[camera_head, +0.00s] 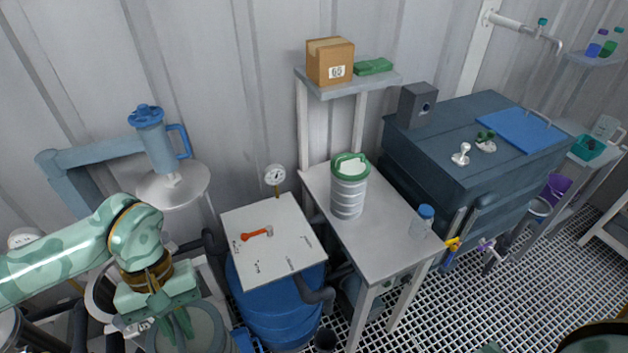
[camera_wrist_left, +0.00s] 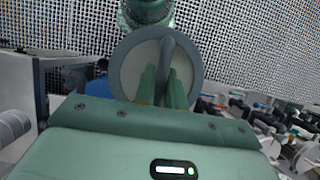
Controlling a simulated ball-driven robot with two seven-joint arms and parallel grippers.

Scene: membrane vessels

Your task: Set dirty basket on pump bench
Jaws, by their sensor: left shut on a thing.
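My left gripper (camera_head: 176,328) is low at the lower left of the head view. It is shut on the bar handle of a round, grey-rimmed vessel with a pale top, which I take as the dirty basket (camera_head: 207,338). In the left wrist view the basket (camera_wrist_left: 128,66) shows its round rim, with the handle between the fingers (camera_wrist_left: 163,88). Its lower part is hidden, so I cannot tell whether it hangs free. The grey table right of centre, probably the pump bench (camera_head: 378,238), stands to the right of the gripper. My right gripper is not in view.
A ribbed pale basket with a green rim (camera_head: 348,192) stands on the bench's back left, and a blue-capped bottle (camera_head: 422,222) at its right edge. A white board (camera_head: 270,262) with an orange tool lies on a blue drum left of it. The bench's front middle is clear.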

